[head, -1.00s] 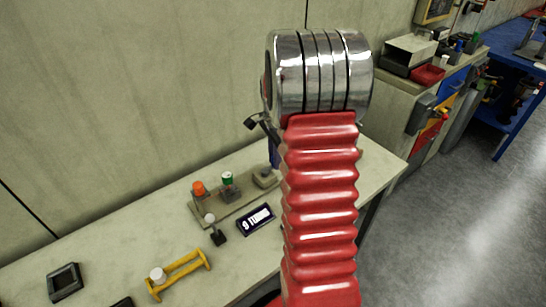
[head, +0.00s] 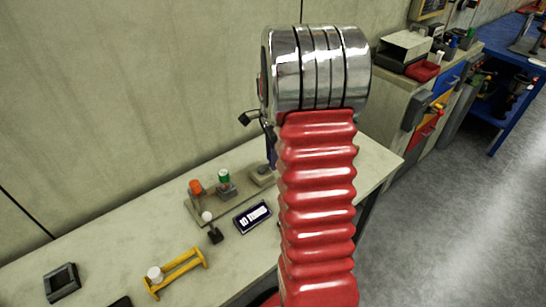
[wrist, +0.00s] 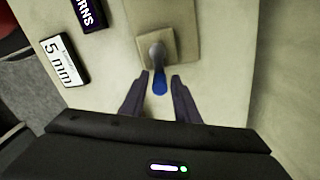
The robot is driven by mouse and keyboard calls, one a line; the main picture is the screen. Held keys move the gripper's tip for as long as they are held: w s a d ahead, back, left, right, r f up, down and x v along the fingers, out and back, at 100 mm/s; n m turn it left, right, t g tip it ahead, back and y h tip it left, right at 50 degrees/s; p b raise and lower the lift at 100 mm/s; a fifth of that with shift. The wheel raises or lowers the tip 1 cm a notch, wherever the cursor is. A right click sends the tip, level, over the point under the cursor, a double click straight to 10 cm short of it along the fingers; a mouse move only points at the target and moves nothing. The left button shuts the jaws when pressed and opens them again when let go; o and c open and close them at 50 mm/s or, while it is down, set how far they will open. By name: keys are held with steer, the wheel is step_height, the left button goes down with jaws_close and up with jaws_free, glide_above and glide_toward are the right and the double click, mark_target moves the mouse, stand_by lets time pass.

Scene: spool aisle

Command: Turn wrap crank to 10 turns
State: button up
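The crank (wrist: 157,55) shows in the wrist view as a grey arm on a square beige base, with a blue handle (wrist: 159,84). My gripper (wrist: 160,77) has its two dark fingers apart, one on each side of the blue handle, with a visible gap on both sides. In the head view my red arm hides most of the gripper. The dark display (head: 252,216) on the bench appears to read 10 turns; its edge also shows in the wrist view (wrist: 88,14).
A white "5 mm" plate (wrist: 64,60) lies near the display. An orange knob (head: 196,187), a green knob (head: 224,177) and a white-ball lever (head: 208,217) stand left of my arm. A yellow handle (head: 178,272) lies at the bench front. The wall is close behind.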

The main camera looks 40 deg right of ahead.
steer(key=shift+o, duration=0.8)
steer(key=shift+r, duration=0.15)
step_height(320, 180, up, 13)
steer(key=shift+r, duration=0.2)
stand_by(0.4)
